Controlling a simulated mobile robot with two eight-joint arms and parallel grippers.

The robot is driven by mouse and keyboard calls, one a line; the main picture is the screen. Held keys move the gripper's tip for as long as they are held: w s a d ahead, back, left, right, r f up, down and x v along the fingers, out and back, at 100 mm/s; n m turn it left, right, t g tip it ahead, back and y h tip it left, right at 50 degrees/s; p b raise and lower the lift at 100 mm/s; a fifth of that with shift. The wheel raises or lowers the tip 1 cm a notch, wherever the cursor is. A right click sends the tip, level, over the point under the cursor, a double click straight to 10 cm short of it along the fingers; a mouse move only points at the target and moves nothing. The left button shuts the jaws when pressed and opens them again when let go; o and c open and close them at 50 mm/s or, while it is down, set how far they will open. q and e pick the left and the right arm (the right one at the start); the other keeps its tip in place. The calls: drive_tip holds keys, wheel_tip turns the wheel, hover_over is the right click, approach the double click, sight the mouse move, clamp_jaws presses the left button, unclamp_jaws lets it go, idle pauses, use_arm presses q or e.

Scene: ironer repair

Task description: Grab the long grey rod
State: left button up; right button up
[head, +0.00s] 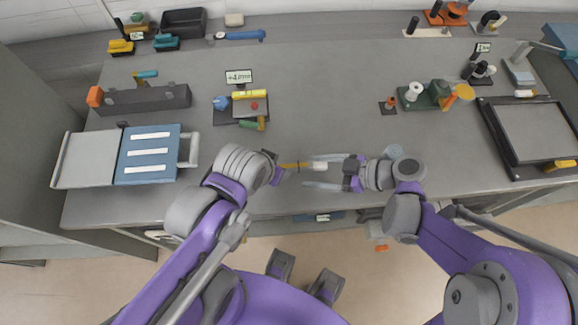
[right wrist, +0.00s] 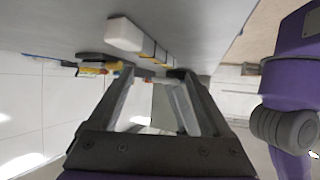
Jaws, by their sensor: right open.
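No plain long grey rod stands out. A slim tool with a pale, whitish end (head: 320,165) and a yellow-orange shaft lies near the bench's front edge. In the right wrist view its pale block end (right wrist: 125,33) leads to a darker, banded shaft. My right gripper (head: 312,171) is open, its fingers pointing left around or over the pale end; contact cannot be told. My left gripper (head: 276,167) is at the shaft's other end, its fingers mostly hidden. A long dark grey bar-like body (head: 145,99) with an orange end lies at the back left.
A blue-and-grey panel unit (head: 148,155) with side handles lies at left. A small fixture (head: 240,107) with coloured parts stands mid-bench. A green-based assembly (head: 430,96) and a dark framed tray (head: 525,130) are at right. The bench centre (head: 320,95) is clear.

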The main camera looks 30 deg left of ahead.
sight(290, 167)
drive_tip(key=x, duration=0.5)
drive_tip(key=w+x, duration=0.1)
drive_tip(key=x, duration=0.2)
drive_tip(key=shift+s+a, duration=0.1)
clamp_jaws()
idle(0.4)
